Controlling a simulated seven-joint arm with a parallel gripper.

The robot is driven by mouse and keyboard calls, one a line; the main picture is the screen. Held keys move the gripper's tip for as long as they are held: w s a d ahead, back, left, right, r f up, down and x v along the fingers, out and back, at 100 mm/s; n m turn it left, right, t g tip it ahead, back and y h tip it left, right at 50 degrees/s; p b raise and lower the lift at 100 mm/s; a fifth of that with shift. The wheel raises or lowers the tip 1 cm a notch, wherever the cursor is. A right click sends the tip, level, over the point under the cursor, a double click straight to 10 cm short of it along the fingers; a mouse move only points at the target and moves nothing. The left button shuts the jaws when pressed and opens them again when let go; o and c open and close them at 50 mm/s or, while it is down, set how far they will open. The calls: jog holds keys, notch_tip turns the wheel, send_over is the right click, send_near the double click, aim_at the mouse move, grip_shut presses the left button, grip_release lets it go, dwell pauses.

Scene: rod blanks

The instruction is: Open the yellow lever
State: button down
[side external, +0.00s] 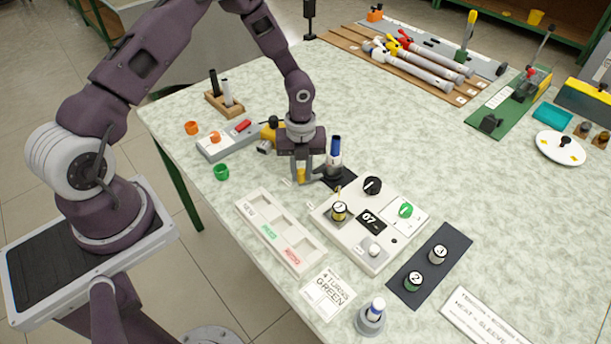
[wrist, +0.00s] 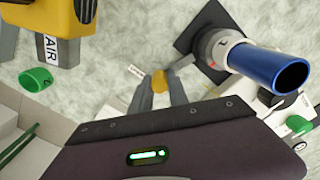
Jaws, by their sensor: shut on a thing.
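The yellow lever (wrist: 160,82) shows as a yellow grip between my fingertips in the wrist view. A short grey bar leads from near it toward a grey round holder (wrist: 208,48) on a dark square pad. A blue-topped tube (wrist: 258,62) stands in the holder; the tube also shows upright in the side view (side external: 335,150). My gripper (side external: 301,178) is low over the table, just left of the holder, shut on the yellow lever (side external: 300,174). My fingers partly hide the lever, and where it joins the holder is hard to see.
A yellow tool marked AIR (wrist: 65,22) and a green ring (wrist: 36,79) lie left of my gripper. A white panel with knobs (side external: 365,222) is close at the front right. A sorting tray (side external: 262,240) is in front. Open table lies behind the holder.

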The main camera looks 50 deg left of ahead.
jog(key=shift+w+a+m, duration=0.3)
jog(key=shift+a+m, duration=0.3)
jog(key=shift+m, duration=0.2)
jog(key=c, duration=1.5)
grip_release()
jog(key=shift+c, duration=0.2)
notch_tip(320, 180, up, 7)
jog(key=shift+r, duration=0.2)
